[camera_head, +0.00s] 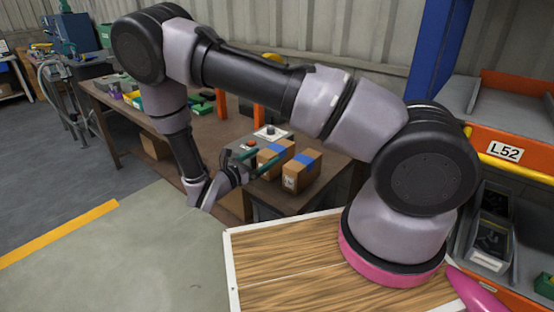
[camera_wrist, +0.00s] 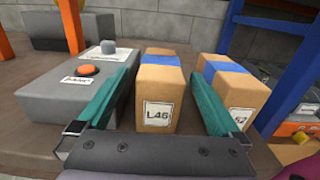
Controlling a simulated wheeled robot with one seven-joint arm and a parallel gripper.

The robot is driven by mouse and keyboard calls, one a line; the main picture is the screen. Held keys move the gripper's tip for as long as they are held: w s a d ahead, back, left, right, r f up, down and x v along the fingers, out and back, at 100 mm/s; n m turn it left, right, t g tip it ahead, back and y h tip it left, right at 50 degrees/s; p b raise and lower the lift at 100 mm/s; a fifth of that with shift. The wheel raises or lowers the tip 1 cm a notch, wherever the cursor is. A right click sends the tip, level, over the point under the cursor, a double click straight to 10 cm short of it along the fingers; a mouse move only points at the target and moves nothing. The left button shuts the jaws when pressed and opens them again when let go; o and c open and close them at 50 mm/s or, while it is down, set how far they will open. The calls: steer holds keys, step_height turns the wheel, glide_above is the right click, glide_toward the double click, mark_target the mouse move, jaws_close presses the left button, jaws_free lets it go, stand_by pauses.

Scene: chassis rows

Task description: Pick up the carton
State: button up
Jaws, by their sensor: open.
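Two brown cartons with blue tape stand side by side on the workbench. The left carton (camera_wrist: 160,95) has a label reading L46 and also shows in the head view (camera_head: 276,153). The right carton (camera_wrist: 233,88) has a partly hidden label and also shows in the head view (camera_head: 302,172). My gripper (camera_wrist: 165,88) is open, with one teal finger on each side of the L46 carton. The right finger lies between the two cartons and covers part of the right one's label. I cannot tell whether either finger touches a carton. In the head view my gripper (camera_head: 262,161) is at the cartons.
A grey control box (camera_wrist: 75,95) with a red button stands close left of the L46 carton. The brown workbench (camera_head: 225,128) carries bins and green parts farther back. An orange shelf rack (camera_head: 515,150) marked L52 stands at the right. Open floor lies left of the bench.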

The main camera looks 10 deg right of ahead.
mark_target(275, 148)
steer(key=x, duration=0.7)
steer(key=shift+r, duration=0.15)
jaws_close()
steer(key=shift+r, duration=0.1)
